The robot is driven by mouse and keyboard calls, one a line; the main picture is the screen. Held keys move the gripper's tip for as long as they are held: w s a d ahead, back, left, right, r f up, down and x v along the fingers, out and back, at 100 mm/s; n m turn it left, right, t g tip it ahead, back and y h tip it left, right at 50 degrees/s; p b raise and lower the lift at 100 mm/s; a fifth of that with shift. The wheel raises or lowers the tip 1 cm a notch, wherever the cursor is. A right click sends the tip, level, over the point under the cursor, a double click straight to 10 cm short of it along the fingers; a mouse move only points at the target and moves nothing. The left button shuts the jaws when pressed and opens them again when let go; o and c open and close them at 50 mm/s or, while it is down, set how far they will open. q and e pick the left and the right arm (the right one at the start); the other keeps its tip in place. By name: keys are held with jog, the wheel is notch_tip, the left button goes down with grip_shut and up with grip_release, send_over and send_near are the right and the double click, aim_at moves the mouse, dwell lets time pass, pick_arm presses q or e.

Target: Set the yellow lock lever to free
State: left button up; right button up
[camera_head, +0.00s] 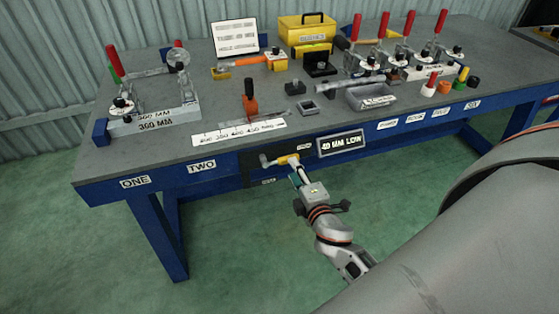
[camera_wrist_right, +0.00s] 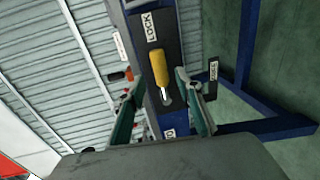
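The yellow lock lever (camera_head: 287,160) sits on a dark plate (camera_head: 256,170) on the blue front edge of the workbench. In the right wrist view the yellow lever handle (camera_wrist_right: 159,68) points up toward the "LOCK" label (camera_wrist_right: 150,26), with its metal shaft below. My right gripper (camera_head: 298,176) is in front of the plate. In the wrist view the open fingers of my right gripper (camera_wrist_right: 160,82) appear on either side of the lever, with visible gaps. Contact is not seen. My left gripper is not in view.
A "40 MM LOW" sign (camera_head: 341,143) is just right of the plate. Green floor (camera_head: 235,235) lies open below.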

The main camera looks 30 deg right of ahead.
jog(key=x, duration=0.6)
jog(key=shift+w, duration=0.25)
jog(key=shift+f, duration=0.1)
grip_shut()
